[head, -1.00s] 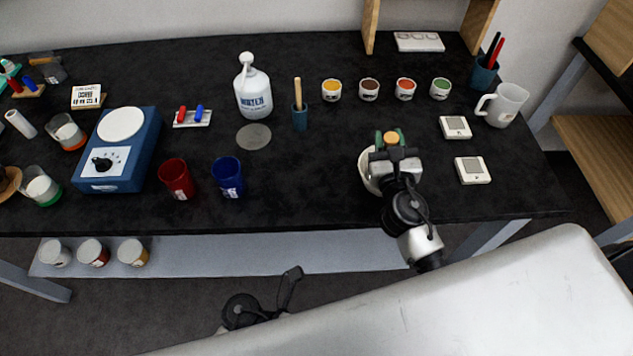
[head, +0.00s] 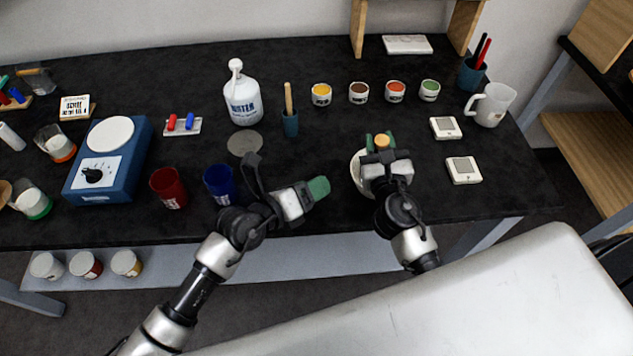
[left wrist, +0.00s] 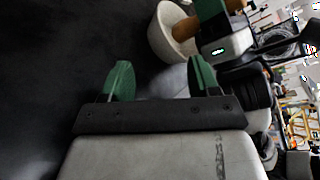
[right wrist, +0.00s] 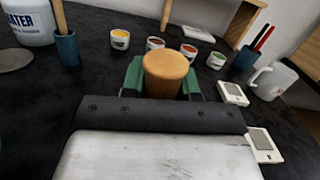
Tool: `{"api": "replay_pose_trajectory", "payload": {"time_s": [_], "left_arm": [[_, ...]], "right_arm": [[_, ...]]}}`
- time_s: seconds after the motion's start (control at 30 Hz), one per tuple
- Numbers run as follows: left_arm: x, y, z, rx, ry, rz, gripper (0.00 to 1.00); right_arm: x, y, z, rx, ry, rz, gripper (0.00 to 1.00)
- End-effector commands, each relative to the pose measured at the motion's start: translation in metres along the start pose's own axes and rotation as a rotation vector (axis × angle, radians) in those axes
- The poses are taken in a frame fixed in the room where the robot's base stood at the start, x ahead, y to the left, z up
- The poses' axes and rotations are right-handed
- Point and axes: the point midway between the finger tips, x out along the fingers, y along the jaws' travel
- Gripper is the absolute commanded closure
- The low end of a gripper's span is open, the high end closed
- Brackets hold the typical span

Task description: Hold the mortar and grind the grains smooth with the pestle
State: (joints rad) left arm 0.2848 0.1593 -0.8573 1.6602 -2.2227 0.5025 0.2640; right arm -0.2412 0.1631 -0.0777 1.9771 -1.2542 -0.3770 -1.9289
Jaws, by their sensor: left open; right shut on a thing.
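The white mortar (head: 357,181) stands near the front edge of the black table, mostly hidden behind my right gripper in the head view. In the left wrist view the mortar (left wrist: 165,38) shows as a pale bowl with the pestle (left wrist: 186,28) leaning in it. My right gripper (head: 381,143) is shut on the wooden pestle, whose rounded top (right wrist: 168,64) shows between the green fingers. My left gripper (head: 319,189) is open and empty, to the left of the mortar and apart from it. The grains are hidden.
A blue cup (head: 221,184) and a red cup (head: 168,187) stand left of my left gripper. Small pots, including a yellow one (head: 321,94), line the back. Two white square devices (head: 463,170) lie right of the mortar. The table between blue cup and mortar is otherwise clear.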

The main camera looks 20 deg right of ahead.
Motion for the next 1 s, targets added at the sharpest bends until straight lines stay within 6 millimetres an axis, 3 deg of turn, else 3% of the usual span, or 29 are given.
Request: {"api": "replay_pose_trajectory", "payload": {"time_s": [0.17,0.6,0.8,1.0], "left_arm": [[0.018,-0.001,0.001,0.005,-0.006,-0.001,0.39],[0.097,-0.001,0.001,0.007,-0.002,-0.001,0.39],[0.115,-0.001,0.000,0.004,-0.002,-0.001,0.39],[0.119,0.000,0.000,0.005,-0.004,0.001,0.39]], "right_arm": [[0.000,0.000,0.000,0.000,0.000,0.000,0.95],[0.000,0.000,0.000,0.000,0.000,0.000,0.95],[0.000,0.000,0.000,0.000,0.000,0.000,0.95],[0.000,0.000,0.000,0.000,0.000,0.000,0.95]]}}
